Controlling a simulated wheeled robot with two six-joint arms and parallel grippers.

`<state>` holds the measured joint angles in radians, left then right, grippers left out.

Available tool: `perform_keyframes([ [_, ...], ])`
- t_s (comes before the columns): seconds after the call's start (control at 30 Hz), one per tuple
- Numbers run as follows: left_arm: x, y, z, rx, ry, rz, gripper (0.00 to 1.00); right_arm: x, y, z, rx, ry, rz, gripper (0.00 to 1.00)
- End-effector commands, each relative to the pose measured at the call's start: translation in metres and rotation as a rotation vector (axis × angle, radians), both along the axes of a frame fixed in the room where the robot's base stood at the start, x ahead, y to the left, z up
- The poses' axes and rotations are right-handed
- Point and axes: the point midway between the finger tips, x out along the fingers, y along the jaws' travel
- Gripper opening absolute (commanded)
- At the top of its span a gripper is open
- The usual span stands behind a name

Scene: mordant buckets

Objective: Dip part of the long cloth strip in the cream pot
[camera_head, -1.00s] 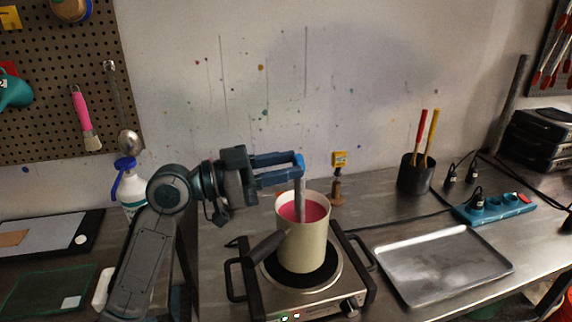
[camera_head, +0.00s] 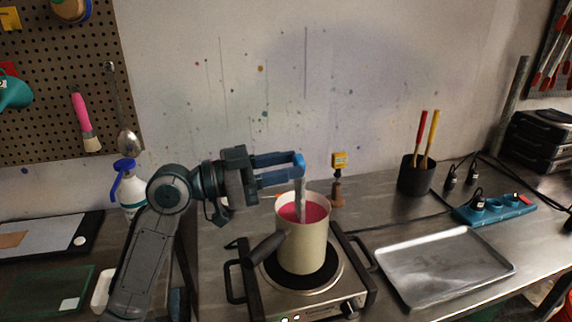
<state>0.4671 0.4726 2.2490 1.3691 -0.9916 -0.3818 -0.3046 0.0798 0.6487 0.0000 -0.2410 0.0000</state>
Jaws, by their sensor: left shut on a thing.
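The cream pot (camera_head: 303,249) stands on a hot plate and holds pink-red liquid (camera_head: 313,212). The long cloth strip (camera_head: 301,195) is pale grey and hangs straight down from my left gripper (camera_head: 299,163). Its lower end goes into the pot's opening and meets the pink liquid; the part below the surface is hidden. My left gripper is above the pot's rim, reaching in from the left, with its blue fingers shut on the top of the strip. My right gripper is not in view.
The hot plate (camera_head: 259,307) has side handles, and the pot's dark handle (camera_head: 264,249) points to the front left. A metal tray (camera_head: 445,262) lies empty at the right.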

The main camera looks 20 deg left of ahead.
Motion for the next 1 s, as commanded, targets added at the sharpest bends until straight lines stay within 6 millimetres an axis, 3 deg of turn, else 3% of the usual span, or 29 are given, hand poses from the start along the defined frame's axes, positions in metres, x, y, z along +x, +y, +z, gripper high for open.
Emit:
perform_keyframes([
  [0.23, -0.004, 0.0, 0.0, -0.001, 0.0, -0.001, 0.14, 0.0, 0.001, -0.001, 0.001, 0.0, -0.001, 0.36],
  [0.67, 0.012, -0.003, 0.0, -0.001, 0.001, 0.0, 0.14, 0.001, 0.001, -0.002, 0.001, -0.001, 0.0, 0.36],
  [1.0, 0.001, 0.0, -0.001, 0.001, 0.0, 0.0, 0.14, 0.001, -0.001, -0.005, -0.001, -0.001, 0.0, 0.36],
])
